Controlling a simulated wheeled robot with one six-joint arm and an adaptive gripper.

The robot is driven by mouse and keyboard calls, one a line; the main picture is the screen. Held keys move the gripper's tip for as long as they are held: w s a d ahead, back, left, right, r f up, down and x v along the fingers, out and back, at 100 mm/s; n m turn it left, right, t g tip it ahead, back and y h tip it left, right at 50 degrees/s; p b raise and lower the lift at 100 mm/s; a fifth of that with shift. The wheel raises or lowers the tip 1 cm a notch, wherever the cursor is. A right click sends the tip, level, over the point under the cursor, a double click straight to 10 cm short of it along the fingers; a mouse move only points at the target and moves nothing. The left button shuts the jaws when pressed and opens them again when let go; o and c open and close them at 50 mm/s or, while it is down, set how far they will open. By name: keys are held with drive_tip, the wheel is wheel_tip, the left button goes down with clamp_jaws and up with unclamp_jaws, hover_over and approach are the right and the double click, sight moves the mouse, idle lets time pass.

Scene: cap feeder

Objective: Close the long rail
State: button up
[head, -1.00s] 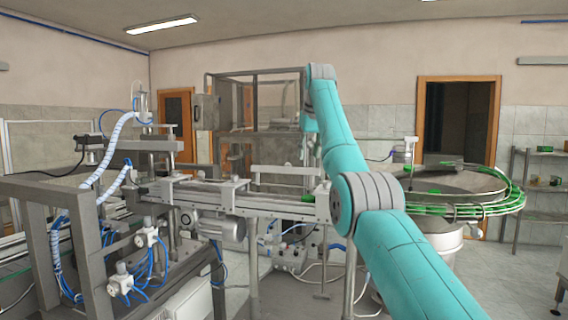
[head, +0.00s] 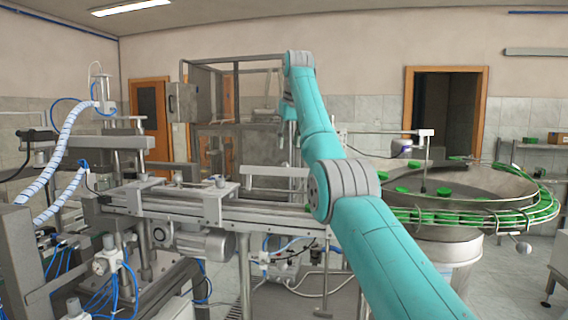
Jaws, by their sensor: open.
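A long grey metal rail (head: 265,209) runs across the middle of the head view, from the machine on the left to behind my arm. A separate pale bar (head: 272,171) stands behind it, left of my arm. Whether either has a movable part standing open cannot be made out. My teal arm crosses the view from the lower right to the upper middle. Its wrist points down, and my gripper (head: 291,150) shows only as a small grey shape behind the forearm, above and beyond the rail. It appears empty; its fingers are mostly hidden and contact cannot be judged.
A round bowl feeder (head: 465,182) with green caps and curved green-lined tracks stands at right. A frame with blue hoses and a white spiral cable (head: 65,139) fills the left. A motor (head: 206,244) hangs under the rail. A caged cabinet (head: 236,150) stands behind.

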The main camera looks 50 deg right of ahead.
drive_tip(key=x, duration=0.8)
drive_tip(key=shift+f, duration=0.25)
clamp_jaws()
